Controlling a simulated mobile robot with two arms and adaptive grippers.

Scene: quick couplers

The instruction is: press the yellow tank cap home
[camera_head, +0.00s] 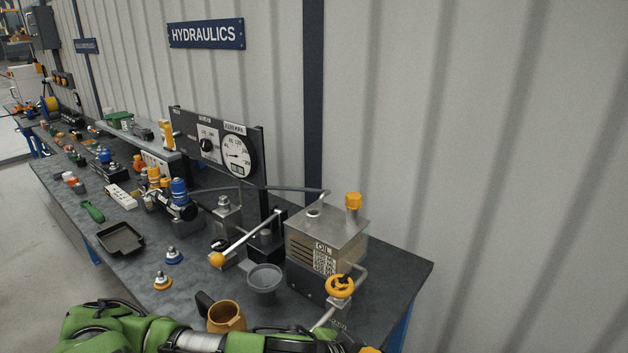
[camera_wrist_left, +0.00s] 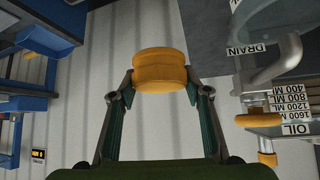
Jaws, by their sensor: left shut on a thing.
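My left gripper (camera_wrist_left: 160,88) is shut on a round yellow cap (camera_wrist_left: 160,68), which has a wide rim and sits between the fingertips. In the head view a sliver of yellow (camera_head: 369,350) shows at the bottom edge, at the end of my left arm. The grey metal oil tank (camera_head: 328,240) stands at the table's right end, beyond the arm. A short metal neck (camera_head: 314,212) on its top appears uncovered. Another yellow cap (camera_head: 353,201) stands on the tank's back corner. The held cap is apart from the tank. My right gripper is out of view.
A yellow valve wheel (camera_head: 340,286) sticks out at the tank's front. A grey funnel cup (camera_head: 264,283) and a brass-coloured mug (camera_head: 227,317) stand near my left arm. A lever with a yellow knob (camera_head: 217,260) reaches out left of the tank. The gauge panel (camera_head: 215,142) stands behind.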

